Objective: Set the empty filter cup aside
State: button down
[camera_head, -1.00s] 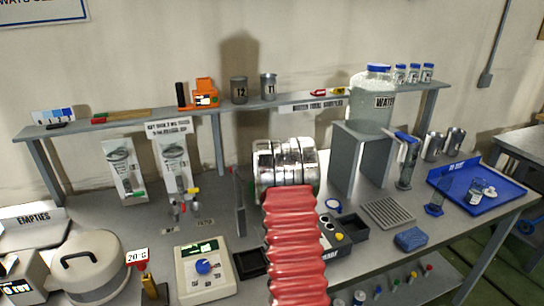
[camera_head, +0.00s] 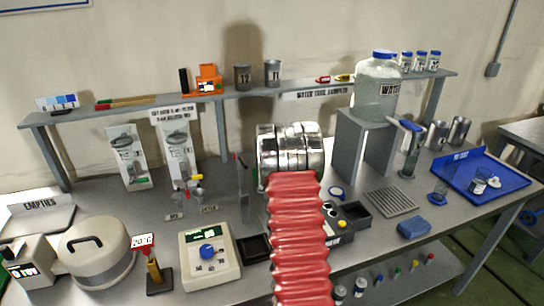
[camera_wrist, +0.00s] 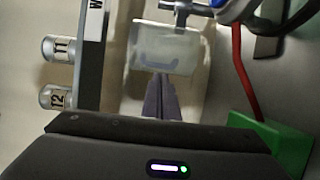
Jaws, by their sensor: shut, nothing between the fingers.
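My gripper (camera_wrist: 160,95) is shut and empty in the wrist view. Its fingertips point at a clear, cup-like vessel (camera_wrist: 165,48) just beyond them; I cannot tell whether they touch it or whether this is the filter cup. A grey fitting and a blue part (camera_wrist: 236,10) are at its upper right. In the head view my red-sleeved arm hides the gripper and whatever is in front of it. A grey tray marked EMPTIES (camera_head: 62,219) is at the far left of the bench.
A large water jug (camera_head: 377,92) stands on a grey stand. A blue tray (camera_head: 510,186) holds small jars at right. A red hose (camera_wrist: 239,65) and green block (camera_wrist: 268,140) lie right of my fingers.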

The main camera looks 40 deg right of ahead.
jog(key=v, duration=1.2)
jog(key=shift+s, duration=0.2)
jog(key=shift+w+r, duration=0.1)
